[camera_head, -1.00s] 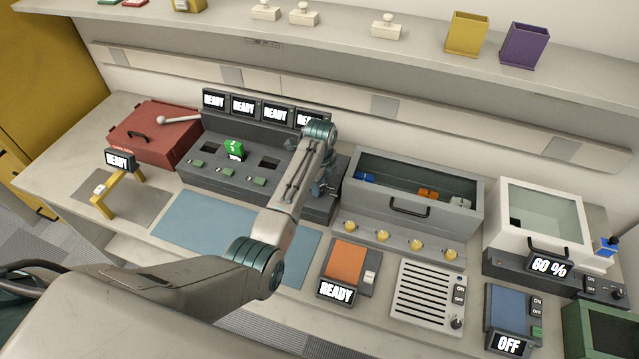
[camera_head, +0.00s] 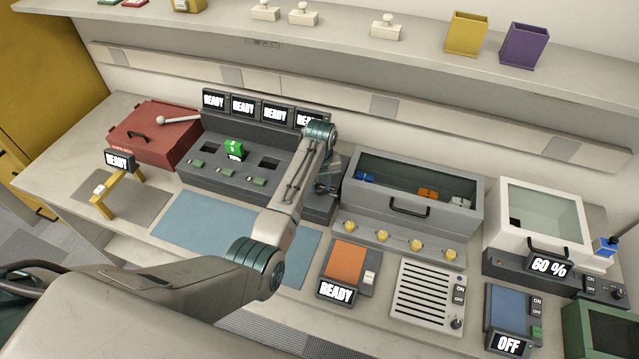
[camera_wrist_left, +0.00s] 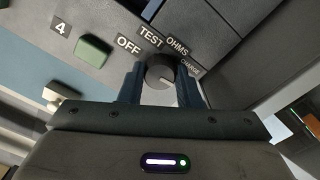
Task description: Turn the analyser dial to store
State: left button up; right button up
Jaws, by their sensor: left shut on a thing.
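The analyser (camera_head: 225,178) is a dark grey unit with a row of READY screens, several slots and green buttons. Its dial (camera_wrist_left: 160,70) is a round dark knob with a pale mark, in the left wrist view. The labels OFF, TEST, OHMS and CHARGE sit around it; I see no STORE label. My left gripper (camera_wrist_left: 161,84) is shut on the dial, one finger on each side. In the head view the left gripper (camera_head: 325,188) is at the analyser's right end, where my arm partly hides the panel and the dial. My right gripper is not in view.
A grey glass-fronted box (camera_head: 345,205) stands close on the analyser's right. A green block (camera_head: 234,148) sits in an analyser slot. A red case (camera_head: 150,135) is at the left. A blue mat (camera_head: 205,225) lies clear in front.

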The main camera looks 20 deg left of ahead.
aim_at(320, 187)
pick_arm(q)
jog(key=shift+m, duration=0.6)
jog(key=o, duration=1)
jog(key=shift+c, duration=0.2)
jog(key=shift+r+b, duration=0.3)
jog(key=shift+r, duration=0.3)
notch_tip(320, 187, up, 10)
jog(key=b, duration=0.2)
jog(key=shift+f+b, duration=0.15)
jog(key=shift+b, duration=0.25)
